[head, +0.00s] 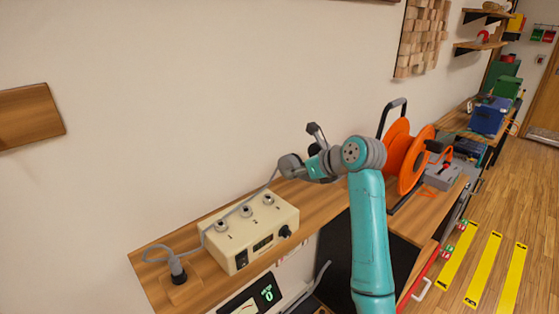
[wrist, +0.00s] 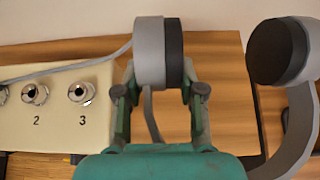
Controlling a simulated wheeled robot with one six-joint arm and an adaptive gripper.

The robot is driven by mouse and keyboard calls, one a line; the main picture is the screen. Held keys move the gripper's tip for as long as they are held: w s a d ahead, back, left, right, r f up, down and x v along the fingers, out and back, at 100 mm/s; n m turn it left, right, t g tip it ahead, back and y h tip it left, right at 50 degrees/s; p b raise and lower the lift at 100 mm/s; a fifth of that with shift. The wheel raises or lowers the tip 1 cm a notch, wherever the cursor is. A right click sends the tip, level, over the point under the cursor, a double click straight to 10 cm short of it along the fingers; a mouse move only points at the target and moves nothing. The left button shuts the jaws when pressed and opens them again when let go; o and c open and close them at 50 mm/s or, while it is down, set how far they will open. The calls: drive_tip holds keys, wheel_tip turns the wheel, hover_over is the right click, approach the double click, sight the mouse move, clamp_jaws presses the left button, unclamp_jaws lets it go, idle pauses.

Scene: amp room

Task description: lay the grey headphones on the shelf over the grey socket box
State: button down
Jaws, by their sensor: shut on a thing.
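The grey headphones are held by my gripper (head: 308,166) above the wooden bench. In the wrist view, my gripper (wrist: 163,90) is shut on one grey ear cup (wrist: 149,55) with a dark pad. The other dark ear cup (wrist: 272,52) and the grey band (wrist: 298,135) hang free at the right. In the head view, the grey cup (head: 289,165) shows left of my gripper. A grey cable runs from it across a cream box (head: 250,232) with numbered sockets. A grey box (head: 443,175) stands right of the orange reel; I cannot tell if it has sockets.
A plug (head: 178,272) stands in a wooden block at the bench's left end. A wooden wall board (head: 30,115) is at far left. Wall shelves (head: 481,46) are at the back right. The orange cable reel (head: 398,152) stands close right of my arm.

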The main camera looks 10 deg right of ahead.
drive_tip(key=shift+w+a+f, duration=0.1)
drive_tip(key=shift+w+a, duration=0.2)
drive_tip(key=shift+w, duration=0.05)
drive_tip(key=shift+f, duration=3.85)
drive_tip(key=c, duration=0.6)
unclamp_jaws()
drive_tip(key=shift+s, duration=0.1)
drive_tip(key=v, duration=1.2)
